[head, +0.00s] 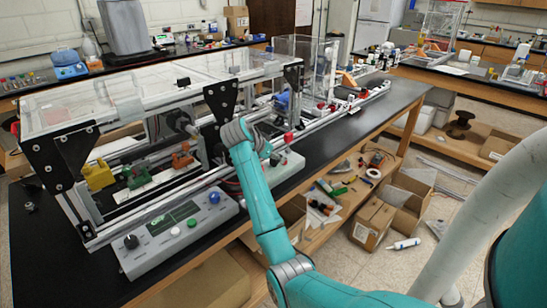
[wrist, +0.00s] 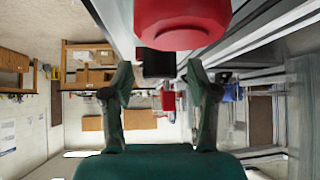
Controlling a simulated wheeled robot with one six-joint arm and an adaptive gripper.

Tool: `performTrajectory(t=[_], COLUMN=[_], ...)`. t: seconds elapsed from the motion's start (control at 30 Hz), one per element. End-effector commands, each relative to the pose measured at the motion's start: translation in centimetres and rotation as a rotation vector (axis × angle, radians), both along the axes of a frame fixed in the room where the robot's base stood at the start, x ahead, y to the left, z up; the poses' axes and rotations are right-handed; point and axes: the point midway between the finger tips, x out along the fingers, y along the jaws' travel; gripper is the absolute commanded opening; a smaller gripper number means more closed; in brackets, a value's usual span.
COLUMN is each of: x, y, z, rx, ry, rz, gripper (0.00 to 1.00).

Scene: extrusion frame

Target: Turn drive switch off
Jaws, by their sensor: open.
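My gripper (wrist: 158,66) is open in the wrist view, with its two teal fingers apart. A large red rounded part (wrist: 181,22) fills the top of that view, very close to the camera. A black block (wrist: 157,62) appears between the fingertips; I cannot tell whether they touch it. A small red block (wrist: 168,100) shows farther back. In the head view a red knob (head: 289,137) stands just right of my wrist, over a pale box (head: 285,168). My fingers are hidden there. No label shows which part is the drive switch.
The extrusion frame (head: 75,148) with clear panels stands on the black bench. A grey control box (head: 165,237) with a screen and coloured buttons lies at its front. Yellow, green and orange clamps (head: 135,176) sit inside. Open boxes (head: 400,195) stand below the bench at right.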

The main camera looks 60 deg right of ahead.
Motion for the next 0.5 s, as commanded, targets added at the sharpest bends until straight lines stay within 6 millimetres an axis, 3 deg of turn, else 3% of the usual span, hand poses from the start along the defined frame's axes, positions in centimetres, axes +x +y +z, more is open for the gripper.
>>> performTrajectory(t=[0.37, 0.5], x=[-0.04, -0.04], y=[-0.45, -0.44], z=[-0.48, -0.47], rx=[0.000, 0.000], ry=[0.000, 0.000], rz=[0.000, 0.000], gripper=[0.59, 0.29])
